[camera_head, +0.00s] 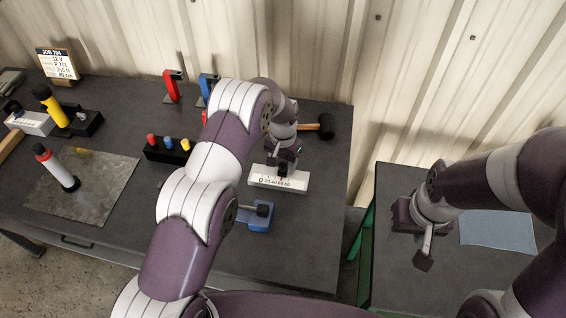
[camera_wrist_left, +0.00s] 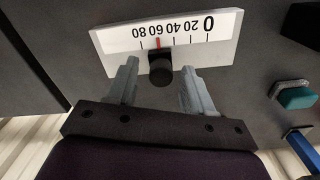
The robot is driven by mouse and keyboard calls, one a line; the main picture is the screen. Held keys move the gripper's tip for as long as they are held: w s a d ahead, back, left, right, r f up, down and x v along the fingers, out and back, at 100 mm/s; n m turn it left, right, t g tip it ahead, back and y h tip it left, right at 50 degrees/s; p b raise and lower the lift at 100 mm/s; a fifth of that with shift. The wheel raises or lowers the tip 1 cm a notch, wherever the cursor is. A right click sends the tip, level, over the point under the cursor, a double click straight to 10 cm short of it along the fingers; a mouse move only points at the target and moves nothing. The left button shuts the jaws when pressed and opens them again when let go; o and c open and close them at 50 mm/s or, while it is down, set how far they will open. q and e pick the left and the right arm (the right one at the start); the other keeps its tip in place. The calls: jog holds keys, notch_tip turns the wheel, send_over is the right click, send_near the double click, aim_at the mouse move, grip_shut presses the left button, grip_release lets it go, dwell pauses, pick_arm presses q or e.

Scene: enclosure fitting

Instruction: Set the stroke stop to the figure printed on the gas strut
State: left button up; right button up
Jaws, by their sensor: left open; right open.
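The stroke stop is a white scale block (camera_head: 279,178) on the main table, printed 0, 20, 40, 60, 80. In the left wrist view the scale (camera_wrist_left: 215,50) shows upside down, with a black knob (camera_wrist_left: 161,70) at its edge and a red mark by the 60. My left gripper (camera_head: 285,158) is open over the block; its fingers (camera_wrist_left: 160,80) stand either side of the knob, apart from it. My right gripper (camera_head: 424,252) is open and empty over the right table. No object is clearly identifiable as the gas strut, and no figure on one is readable.
A yellow cylinder (camera_head: 50,105) is by a black tray. A job card (camera_head: 57,64) stands behind. A blue clamp (camera_head: 261,217) and a hammer (camera_head: 325,126) flank the block.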

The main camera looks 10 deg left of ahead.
aim_at(283, 165)
pick_arm(q)
notch_tip(283, 165, up, 12)
jog(key=b, duration=0.1)
jog(key=shift+r, duration=0.25)
